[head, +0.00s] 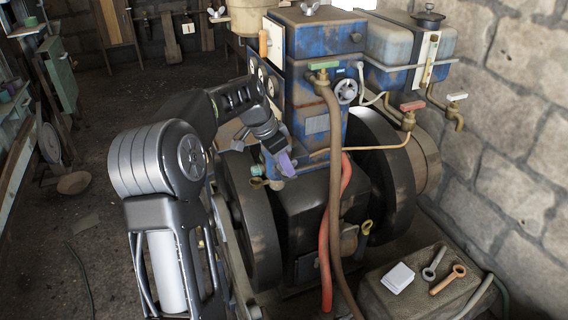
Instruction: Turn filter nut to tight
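The engine (318,125) stands in the middle of the head view, with a blue upper body and dark flywheels. My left arm reaches in from the left, and my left gripper (281,158) is at the lower left of the blue body. A small purple piece (286,164) shows at its fingertips; I cannot tell whether it is held or part of the gripper. A small fitting with a greenish top (257,171) sits just below and left of the gripper. I cannot make out for certain which part is the filter nut. My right gripper is out of view.
A brown hose (333,190) and a red hose (325,250) hang in front of the engine. A stone block (425,290) at the lower right bears a white pad (398,278) and two wrench-like tools (447,280). A stone wall closes the right side.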

